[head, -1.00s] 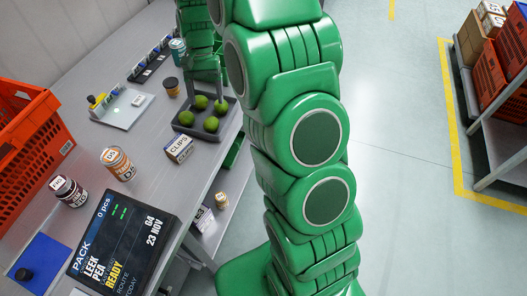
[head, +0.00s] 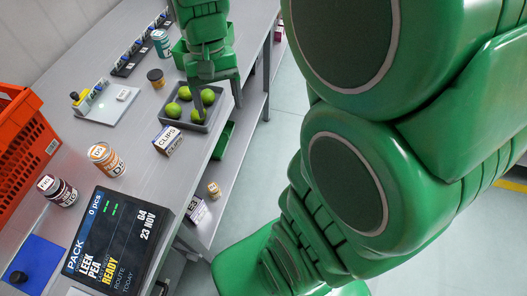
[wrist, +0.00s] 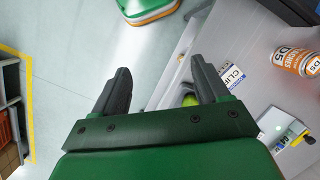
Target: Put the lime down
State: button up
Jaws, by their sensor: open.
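Several green limes (head: 185,93) lie in a small dark grey tray (head: 163,122) at the table's edge. My gripper (head: 219,104) is open over the tray's right side, with its jaws apart and no lime held. In the head view, one finger hangs in front of the tray beside the limes and the other is out past its right side. In the wrist view, my open gripper (wrist: 161,85) shows a green lime (wrist: 189,100) partly hidden by the right finger. The space between the fingertips shows mostly pale floor.
A D5 jar (head: 106,160), a dark jar (head: 57,191), a display (head: 118,238) and an orange tote (head: 22,150) are on the table's left. Open floor lies right of the table.

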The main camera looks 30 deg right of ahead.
jog(key=s+d+n+t, duration=0.1)
jog(key=s, duration=1.5)
jog(key=shift+d+r+n+h, duration=0.15)
jog(key=shift+d+n+h, duration=0.25)
jog(key=shift+s, duration=0.25)
jog(key=c, duration=0.3)
jog(key=shift+c, duration=0.2)
